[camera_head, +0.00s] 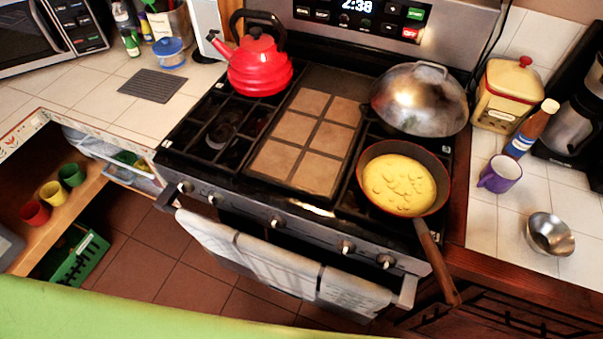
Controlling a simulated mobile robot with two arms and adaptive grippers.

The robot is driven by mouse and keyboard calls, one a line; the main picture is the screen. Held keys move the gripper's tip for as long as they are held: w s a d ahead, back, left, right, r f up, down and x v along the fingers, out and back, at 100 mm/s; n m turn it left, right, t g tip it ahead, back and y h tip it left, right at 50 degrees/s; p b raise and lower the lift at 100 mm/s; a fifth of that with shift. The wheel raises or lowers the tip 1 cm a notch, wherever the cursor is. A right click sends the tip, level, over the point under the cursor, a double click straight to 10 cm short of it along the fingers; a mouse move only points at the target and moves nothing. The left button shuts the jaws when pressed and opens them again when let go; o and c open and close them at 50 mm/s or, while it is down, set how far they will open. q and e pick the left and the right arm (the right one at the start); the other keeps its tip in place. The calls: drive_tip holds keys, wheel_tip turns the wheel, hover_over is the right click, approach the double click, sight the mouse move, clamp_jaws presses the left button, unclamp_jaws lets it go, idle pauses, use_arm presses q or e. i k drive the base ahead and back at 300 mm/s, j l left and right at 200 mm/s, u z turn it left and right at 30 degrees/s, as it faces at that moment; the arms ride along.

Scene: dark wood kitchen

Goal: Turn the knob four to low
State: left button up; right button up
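The stove has a row of several knobs along its front panel. From left to right they include a first knob (186,187), a second knob (213,198), a middle knob (277,222), a fourth knob (346,247) and a rightmost knob (385,261). No numbers are readable on them, and their dial settings are too small to tell. A frying pan (433,257) with yellow food (399,185) sits on the front right burner. Its handle sticks out past the panel, right of the rightmost knob. Neither of my grippers is in view.
White towels (290,265) hang on the oven handle below the knobs. A red kettle (259,66) stands at the back left, and a domed metal lid (418,97) at the back right. A purple mug (499,174) and metal bowl (549,234) sit on the right counter.

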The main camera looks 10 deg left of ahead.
sight(386, 261)
drive_tip(key=z, duration=0.8)
